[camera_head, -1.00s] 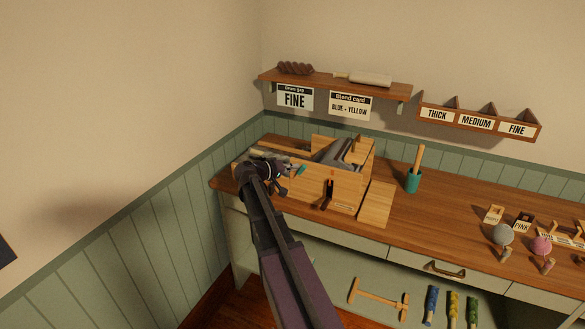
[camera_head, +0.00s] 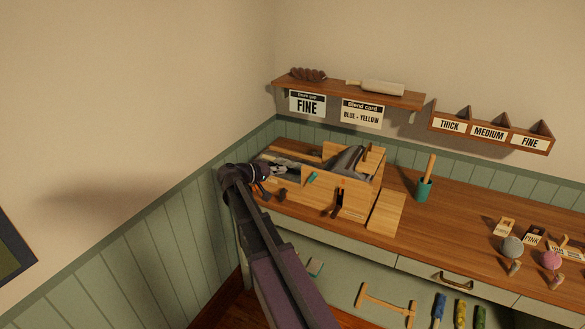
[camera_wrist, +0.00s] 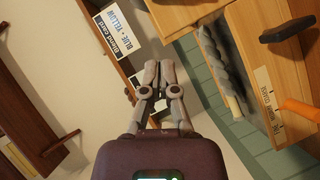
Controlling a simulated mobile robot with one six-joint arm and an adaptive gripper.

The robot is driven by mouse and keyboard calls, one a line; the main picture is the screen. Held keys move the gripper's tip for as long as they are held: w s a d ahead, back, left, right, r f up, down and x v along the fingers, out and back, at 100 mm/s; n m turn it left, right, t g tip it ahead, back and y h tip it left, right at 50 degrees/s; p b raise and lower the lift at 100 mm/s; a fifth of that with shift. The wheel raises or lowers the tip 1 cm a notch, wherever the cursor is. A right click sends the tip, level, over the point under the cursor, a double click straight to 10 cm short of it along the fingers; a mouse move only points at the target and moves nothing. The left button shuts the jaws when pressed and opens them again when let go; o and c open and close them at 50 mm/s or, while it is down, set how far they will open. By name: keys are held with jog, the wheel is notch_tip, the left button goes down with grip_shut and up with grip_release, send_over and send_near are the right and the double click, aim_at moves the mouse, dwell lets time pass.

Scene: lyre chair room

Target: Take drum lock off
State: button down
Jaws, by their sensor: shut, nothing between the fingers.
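The wooden drum carder (camera_head: 300,194) stands on the bench, with a grey drum (camera_head: 347,160) partly showing. On its front are a small teal piece (camera_head: 312,177) and a dark lever with an orange part (camera_head: 338,198); I cannot tell which part is the drum lock. My gripper (camera_head: 294,170) is at the carder's left end, and contact is unclear. In the wrist view my gripper (camera_wrist: 158,68) is shut and empty. The carder's wooden side (camera_wrist: 258,62), a dark knob (camera_wrist: 287,30) and an orange part (camera_wrist: 300,110) lie to its right there.
A wooden shelf (camera_head: 350,95) with cards hangs behind the bench, beside a rack (camera_head: 490,133) marked thick, medium and fine. Grey and pink balls (camera_head: 512,247) lie farther right. The panelled wall is close on the left.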

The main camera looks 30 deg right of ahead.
jog(key=shift+p+v, duration=0.35)
jog(key=shift+v, duration=1.55)
jog(key=shift+s+r, duration=0.1)
jog(key=s+a+f+n+y+p, duration=0.2)
jog(key=s+a+f+y, duration=0.2)
jog(key=s+a+y, duration=0.3)
jog(key=s+a+f+n+y+p, duration=0.2)
jog(key=s+a+f+y, duration=0.3)
jog(key=s+a, duration=0.8)
jog(key=a+y, duration=0.3)
jog(key=shift+f, duration=0.3)
